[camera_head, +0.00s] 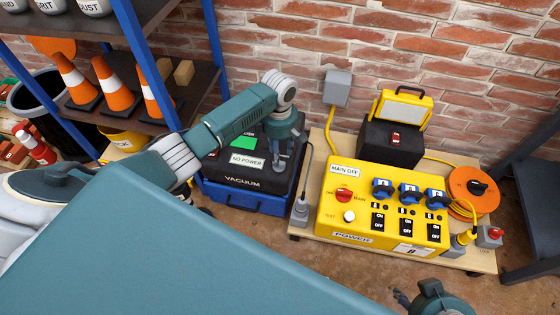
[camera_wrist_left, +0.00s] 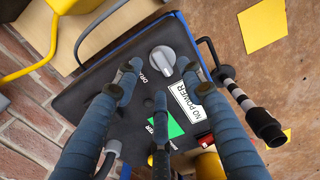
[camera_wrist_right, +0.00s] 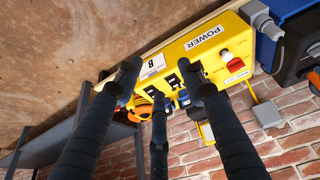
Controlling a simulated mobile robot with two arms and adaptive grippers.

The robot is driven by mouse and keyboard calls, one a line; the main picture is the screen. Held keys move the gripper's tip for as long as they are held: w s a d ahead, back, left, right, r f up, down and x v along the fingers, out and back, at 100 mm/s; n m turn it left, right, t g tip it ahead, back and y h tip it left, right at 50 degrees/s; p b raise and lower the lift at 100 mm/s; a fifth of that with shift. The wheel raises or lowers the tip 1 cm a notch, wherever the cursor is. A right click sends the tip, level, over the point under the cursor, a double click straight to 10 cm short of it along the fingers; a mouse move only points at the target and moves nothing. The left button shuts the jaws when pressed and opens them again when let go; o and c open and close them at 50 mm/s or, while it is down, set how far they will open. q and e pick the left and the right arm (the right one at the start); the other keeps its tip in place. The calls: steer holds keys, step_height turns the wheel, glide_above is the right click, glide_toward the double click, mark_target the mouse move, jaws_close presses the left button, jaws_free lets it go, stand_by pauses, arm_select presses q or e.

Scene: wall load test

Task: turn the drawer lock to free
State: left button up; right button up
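The black vacuum top (camera_head: 250,170) carries NO POWER and VACUUM labels and sits on a blue base (camera_head: 240,197). In the left wrist view, a grey knob (camera_wrist_left: 163,58) with a bar grip sits on this top. Its label begins "DR" and is partly hidden. My left gripper (camera_head: 283,166) is over the right part of the top. Its three fingers (camera_wrist_left: 161,75) are spread and empty, with tips near the knob; I cannot tell whether they touch it. My right gripper (camera_head: 425,297) is at the bottom edge; its fingers (camera_wrist_right: 157,75) are spread and empty.
A yellow power box (camera_head: 325,210) with a red MAIN OFF switch (camera_head: 344,195) stands on a wooden board right of the vacuum. An orange cable reel (camera_head: 474,190) is beside it. Shelves with cones (camera_head: 117,90) stand left.

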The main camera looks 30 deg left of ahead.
arm_select(q)
step_height(320, 180, down, 4)
steer(key=shift+f+b, duration=0.1)
steer(key=shift+b, duration=0.7)
steer(key=shift+f, duration=0.1)
arm_select(e)
steer(key=w+a+r+t, duration=0.1)
steer(key=w+r+t, duration=0.1)
steer(key=w, duration=0.3)
steer(key=w+a+r+t+y, duration=0.1)
steer(key=w+a+r+t, duration=0.1)
steer(key=w, duration=0.3)
steer(key=shift+w+a+r+t, duration=0.2)
steer(key=shift+r+t, duration=0.4)
steer(key=shift+r, duration=0.2)
arm_select(q)
jaws_close()
